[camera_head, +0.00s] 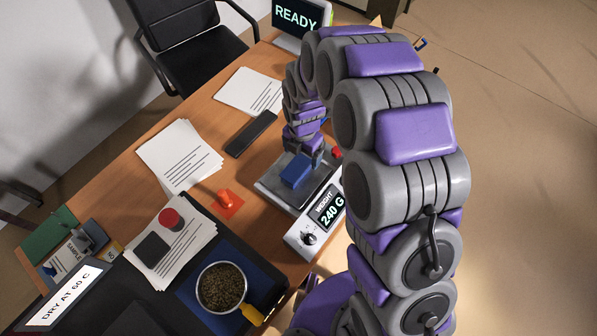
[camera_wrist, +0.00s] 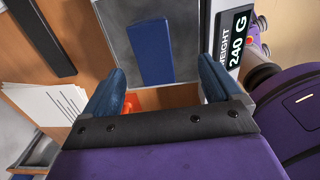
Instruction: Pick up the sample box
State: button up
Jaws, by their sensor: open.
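A blue box (camera_head: 295,171), apparently the sample box, lies on the grey plate of a scale (camera_head: 268,190) whose display reads 240 G. In the wrist view the blue box (camera_wrist: 152,52) shows ahead, between the lines of the two fingers. My gripper (camera_head: 314,157) is over the scale, close to the box and partly hidden by its own arm. In the wrist view my gripper (camera_wrist: 161,68) has its blue fingers wide apart with nothing between them. I cannot tell how high it is above the box.
A pot of granules (camera_head: 221,287) with a yellow handle stands on a dark blue mat at the front. A red-topped object (camera_head: 171,219) and an orange-red piece (camera_head: 226,199) are left of the scale. Papers (camera_head: 180,156) and a dark bar (camera_head: 251,134) lie behind. A READY screen (camera_head: 297,18) stands at the back.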

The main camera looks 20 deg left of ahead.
aim_at(297, 168)
jog(key=a+f, duration=0.1)
jog(key=f, duration=0.2)
jog(key=a+f+b, duration=0.1)
jog(key=f, duration=0.1)
jog(key=shift+s+a, duration=0.15)
jog(key=shift+a, duration=0.15)
jog(key=f, duration=0.1)
jog(key=d+f+b, duration=0.1)
jog(key=f, duration=0.1)
jog(key=shift+s, duration=0.2)
jog(key=shift+d+f, duration=0.15)
jog(key=shift+d, duration=0.15)
jog(key=shift+a+f, duration=0.1)
jog(key=shift+a, duration=0.55)
jog(key=c, duration=0.4)
jog(key=shift+c, duration=1)
jog(key=shift+d, duration=0.55)
jog(key=c, duration=0.6)
jog(key=shift+a, duration=0.1)
